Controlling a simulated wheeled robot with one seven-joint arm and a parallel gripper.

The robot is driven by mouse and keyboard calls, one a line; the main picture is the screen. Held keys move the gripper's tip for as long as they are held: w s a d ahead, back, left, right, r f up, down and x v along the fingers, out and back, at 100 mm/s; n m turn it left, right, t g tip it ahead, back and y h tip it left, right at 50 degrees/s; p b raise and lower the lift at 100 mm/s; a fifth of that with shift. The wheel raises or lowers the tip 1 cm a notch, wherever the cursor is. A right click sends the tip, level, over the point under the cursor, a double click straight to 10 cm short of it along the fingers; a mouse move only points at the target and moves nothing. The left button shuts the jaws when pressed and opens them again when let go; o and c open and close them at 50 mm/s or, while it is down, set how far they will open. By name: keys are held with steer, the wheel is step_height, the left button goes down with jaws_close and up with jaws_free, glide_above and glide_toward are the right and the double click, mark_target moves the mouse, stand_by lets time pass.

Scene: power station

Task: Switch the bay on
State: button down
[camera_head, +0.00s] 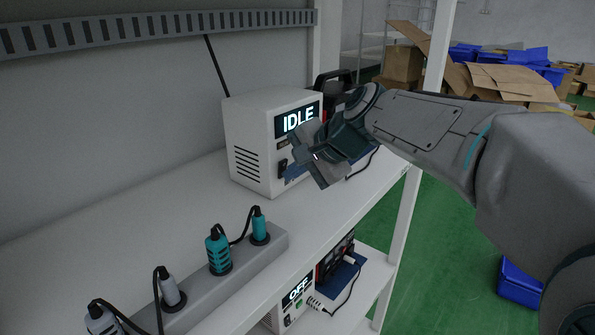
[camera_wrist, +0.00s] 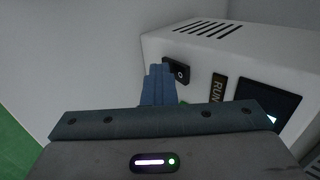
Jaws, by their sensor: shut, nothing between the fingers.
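A white power unit (camera_head: 262,178) stands on the upper shelf, and its screen (camera_head: 297,119) reads IDLE. Below the screen is a dark rocker switch (camera_head: 283,163). In the wrist view the unit (camera_wrist: 205,52) appears turned, with the black rocker switch (camera_wrist: 177,72) showing an O mark. A RUN label (camera_wrist: 217,89) sits between the switch and the dark screen (camera_wrist: 272,106). My gripper (camera_head: 292,173) is at the unit's front, close to the switch. Its blue fingers (camera_wrist: 158,80) are shut and empty, beside the switch; I cannot tell whether they touch it.
A grey power strip (camera_head: 200,289) with teal and grey plugs lies on the upper shelf (camera_head: 130,232). A second unit (camera_head: 297,299) reading OFF stands on the lower shelf. A white post (camera_head: 402,220) rises at the shelf's right. Cardboard boxes and blue bins lie behind.

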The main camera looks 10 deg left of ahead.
steer(key=shift+r+p, duration=0.4)
steer(key=shift+r, duration=0.35)
steer(key=shift+d, duration=0.15)
steer(key=d, duration=0.1)
steer(key=s+d+b, duration=0.1)
steer(key=s+d, duration=0.1)
steer(key=d, duration=0.1)
steer(key=shift+r+b, duration=0.2)
steer(key=shift+b, duration=0.1)
steer(key=v, duration=0.9)
steer(key=shift+a+r+b, duration=0.25)
steer(key=shift+r+b, duration=0.15)
steer(key=shift+r, duration=0.15)
steer(key=shift+f, duration=0.1)
